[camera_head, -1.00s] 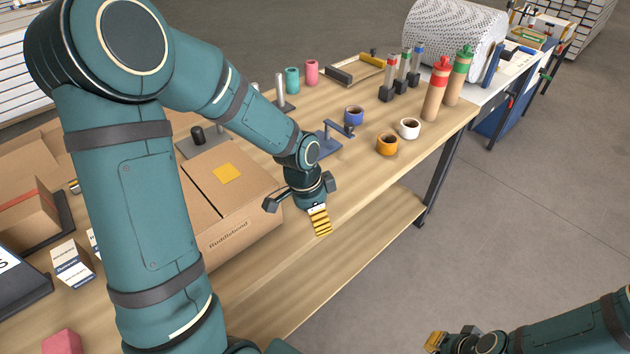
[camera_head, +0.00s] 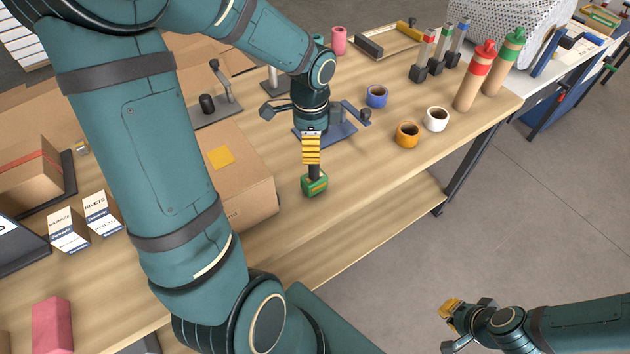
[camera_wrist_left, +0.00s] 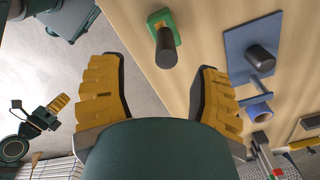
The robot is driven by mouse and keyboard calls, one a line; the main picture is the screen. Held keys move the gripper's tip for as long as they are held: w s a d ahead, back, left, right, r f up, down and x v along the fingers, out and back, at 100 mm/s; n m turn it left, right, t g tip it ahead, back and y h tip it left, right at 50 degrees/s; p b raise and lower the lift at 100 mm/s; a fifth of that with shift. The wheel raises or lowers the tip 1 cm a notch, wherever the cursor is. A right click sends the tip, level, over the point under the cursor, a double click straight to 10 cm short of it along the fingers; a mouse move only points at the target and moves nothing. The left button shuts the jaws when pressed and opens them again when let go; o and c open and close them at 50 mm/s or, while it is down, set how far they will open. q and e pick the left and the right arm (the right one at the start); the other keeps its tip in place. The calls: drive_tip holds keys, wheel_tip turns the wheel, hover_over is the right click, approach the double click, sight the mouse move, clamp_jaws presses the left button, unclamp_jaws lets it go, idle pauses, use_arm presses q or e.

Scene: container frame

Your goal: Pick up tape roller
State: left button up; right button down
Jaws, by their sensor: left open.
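A small green and orange tool with an upright black handle (camera_head: 314,184), which looks like the tape roller, stands on the workbench near its front edge. It also shows in the left wrist view (camera_wrist_left: 163,38), just beyond the fingers. My left gripper (camera_head: 311,160) is open, with its yellow-padded fingers pointing down at the handle. In the left wrist view the fingers (camera_wrist_left: 155,68) are spread wide and nothing is between them. From the head, the fingers cover the handle's top. My right gripper (camera_head: 448,310) hangs over the floor at lower right, away from the bench; its opening is unclear.
A cardboard box (camera_head: 245,190) stands close to the left of the tool. A blue plate with a black handle (camera_head: 335,130) lies behind it. Bare bench lies in front.

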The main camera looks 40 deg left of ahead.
sight(314, 173)
use_arm(q)
drive_tip(key=f, duration=0.2)
drive_tip(key=f+b, duration=0.1)
drive_tip(key=f, duration=0.2)
drive_tip(key=w+f, duration=0.1)
drive_tip(key=f, duration=0.2)
drive_tip(key=shift+a, duration=0.1)
drive_tip(key=shift+f+b, duration=0.25)
drive_tip(key=shift+b, duration=0.05)
clamp_jaws()
